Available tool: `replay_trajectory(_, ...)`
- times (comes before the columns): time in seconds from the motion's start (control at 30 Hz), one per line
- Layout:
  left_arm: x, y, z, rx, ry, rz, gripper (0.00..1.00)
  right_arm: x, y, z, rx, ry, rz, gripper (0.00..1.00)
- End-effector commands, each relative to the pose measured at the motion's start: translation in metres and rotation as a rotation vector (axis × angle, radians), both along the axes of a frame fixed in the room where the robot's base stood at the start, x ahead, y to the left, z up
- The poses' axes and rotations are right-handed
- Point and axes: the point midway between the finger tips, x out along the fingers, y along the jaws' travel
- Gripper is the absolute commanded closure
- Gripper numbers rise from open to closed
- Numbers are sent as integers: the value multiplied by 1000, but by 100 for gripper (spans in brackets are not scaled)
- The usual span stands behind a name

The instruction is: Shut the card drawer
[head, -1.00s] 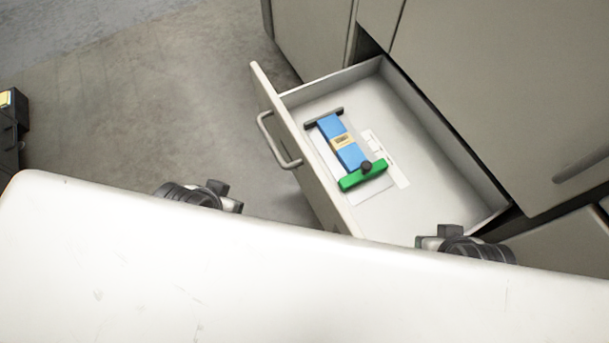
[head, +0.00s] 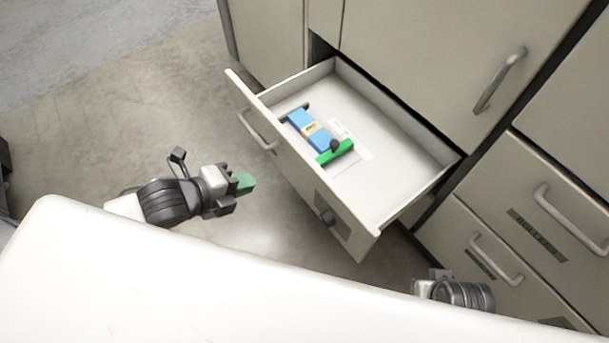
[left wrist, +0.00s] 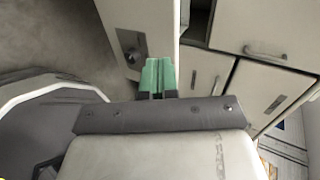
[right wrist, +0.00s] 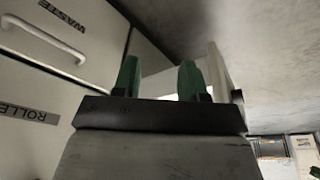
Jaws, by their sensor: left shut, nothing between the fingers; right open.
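The open drawer (head: 268,143) juts out from the pale cabinet in the head view, with a bar handle (head: 256,131) and a dark plate with a knob (head: 328,216) on its front. A blue and green tool (head: 320,135) lies inside on white cards. My left gripper (head: 244,183) is shut and empty, left of the drawer front and apart from it. Its green fingertips (left wrist: 158,77) point toward the drawer front (left wrist: 148,30) in the left wrist view. My right gripper (right wrist: 160,78) is open and empty; in the head view its fingertips are hard to make out near the cabinet drawers.
Shut drawers with bar handles (head: 568,222) stand at the right. Labels reading "WASTE" (right wrist: 62,15) and "ROLLE…" (right wrist: 28,112) show in the right wrist view. A white surface (head: 200,285) of unclear identity fills the bottom of the head view. Bare floor (head: 110,120) lies left of the drawer.

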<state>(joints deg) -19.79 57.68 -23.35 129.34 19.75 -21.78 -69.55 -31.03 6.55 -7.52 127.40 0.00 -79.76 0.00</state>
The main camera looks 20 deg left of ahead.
Motion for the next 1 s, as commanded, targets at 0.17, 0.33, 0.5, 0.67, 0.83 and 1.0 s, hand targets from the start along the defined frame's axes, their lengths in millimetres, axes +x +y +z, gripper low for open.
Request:
replay_trajectory(0.17,10,-6,-7,2,-11,-6,100,-2,0,10,1,-7,-1,57)
replay_trajectory(0.33,30,-22,-22,-1,-12,-5,100,-8,-2,36,1,-25,-2,57)
replay_trajectory(0.5,55,-43,-40,-1,-10,-7,100,-17,-3,54,1,-32,-5,57)
replay_trajectory(0.67,77,-60,-50,0,-11,-6,100,-16,-3,45,0,-30,-4,57)
replay_trajectory(0.83,93,-72,-50,1,-8,-7,100,-16,-3,41,0,-30,-4,57)
replay_trajectory(1.0,100,-77,-49,3,-8,-8,100,-16,-3,40,0,-30,-4,57)
